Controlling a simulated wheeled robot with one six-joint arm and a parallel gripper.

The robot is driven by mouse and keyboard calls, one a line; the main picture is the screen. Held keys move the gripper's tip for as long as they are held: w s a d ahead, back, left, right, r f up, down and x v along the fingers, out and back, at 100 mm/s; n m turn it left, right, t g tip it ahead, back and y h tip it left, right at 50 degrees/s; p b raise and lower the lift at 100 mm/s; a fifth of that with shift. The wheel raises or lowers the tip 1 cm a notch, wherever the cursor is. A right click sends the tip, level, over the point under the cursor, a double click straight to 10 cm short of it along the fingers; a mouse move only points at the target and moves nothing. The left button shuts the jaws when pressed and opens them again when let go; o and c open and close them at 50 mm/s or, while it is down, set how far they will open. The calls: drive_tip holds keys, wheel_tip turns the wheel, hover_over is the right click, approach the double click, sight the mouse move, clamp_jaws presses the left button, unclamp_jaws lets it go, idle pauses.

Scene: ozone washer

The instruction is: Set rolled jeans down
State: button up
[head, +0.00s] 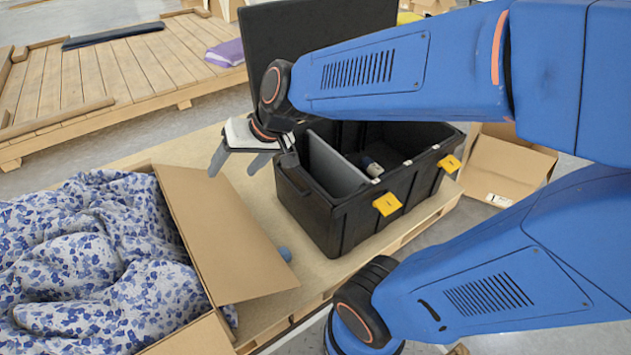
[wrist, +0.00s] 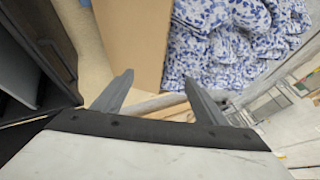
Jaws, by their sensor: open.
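My gripper (head: 238,162) is open and empty, above the wooden surface between the cardboard box and the black bin. Its two grey fingers also show spread apart in the wrist view (wrist: 158,82). I cannot pick out rolled jeans for certain. A long, flat, dark navy item (head: 113,35) lies on the slatted wooden platform at the back left. A small dark item with a pale end (head: 370,167) lies inside the black bin, partly hidden by its wall. Nothing is between my fingers.
The open black bin (head: 337,222) has a grey divider, yellow latches and a raised lid. The cardboard box (head: 215,225) holds blue-and-white patterned fabric (head: 95,265). A purple cloth (head: 226,52) lies on the slatted platform (head: 110,75).

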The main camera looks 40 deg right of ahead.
drive_tip(key=s+d+n+g+h, duration=0.1)
drive_tip(key=s+d+h, duration=0.3)
drive_tip(key=s+d, duration=0.7)
drive_tip(key=s, duration=0.3)
drive_tip(key=shift+s+d+r+n, duration=0.2)
drive_tip(key=shift+s+n, duration=0.1)
